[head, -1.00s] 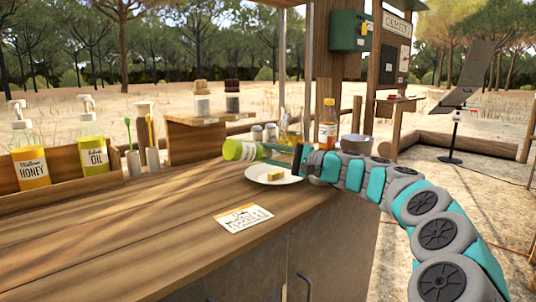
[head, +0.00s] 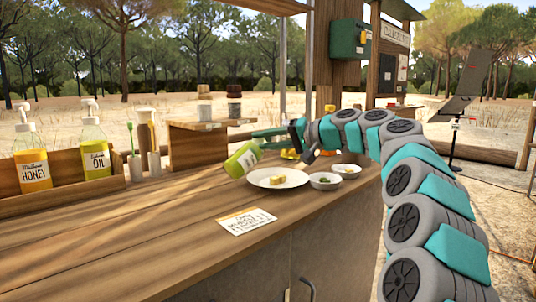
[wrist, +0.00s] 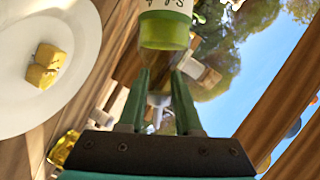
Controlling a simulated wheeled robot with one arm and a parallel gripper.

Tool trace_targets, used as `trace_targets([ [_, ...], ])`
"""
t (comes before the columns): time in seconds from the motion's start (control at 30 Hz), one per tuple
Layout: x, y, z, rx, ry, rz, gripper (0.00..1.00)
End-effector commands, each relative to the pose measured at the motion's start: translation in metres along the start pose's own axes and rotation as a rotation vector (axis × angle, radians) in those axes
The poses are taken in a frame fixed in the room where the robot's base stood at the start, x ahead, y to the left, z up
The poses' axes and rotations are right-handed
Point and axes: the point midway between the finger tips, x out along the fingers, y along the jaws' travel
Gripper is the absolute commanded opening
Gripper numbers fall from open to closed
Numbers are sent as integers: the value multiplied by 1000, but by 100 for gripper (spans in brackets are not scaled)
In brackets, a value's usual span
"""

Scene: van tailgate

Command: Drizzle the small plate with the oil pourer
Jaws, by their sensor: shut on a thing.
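The small plate (head: 258,179), white and round, lies on the wooden counter with pale yellow cubes (head: 277,180) on it. It also shows at the upper left of the wrist view (wrist: 84,75). My gripper (head: 270,134) is shut on the oil pourer (head: 243,161), a green bottle with a pale label. The bottle is held tilted, over or just behind the plate's left rim. In the wrist view my gripper (wrist: 162,85) has its fingers either side of the narrow end of the bottle (wrist: 165,32). I see no stream of oil.
Two small bowls (head: 324,187) (head: 347,176) stand right of the plate. A printed card (head: 246,221) lies in front. A wooden crate (head: 60,195) at left holds honey (head: 32,165) and oil (head: 95,160) bottles. A raised shelf (head: 190,127) stands behind.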

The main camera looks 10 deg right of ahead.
Motion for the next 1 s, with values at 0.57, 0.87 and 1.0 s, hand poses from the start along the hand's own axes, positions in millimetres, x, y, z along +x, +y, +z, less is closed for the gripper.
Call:
trace_targets([
  [0.57, 1, -34, 5, -574, 14, 235, 0],
  [0.87, 2, -44, 6, -820, 19, 338, 0],
  [1.0, 1, -49, 5, -908, 23, 374, 0],
])
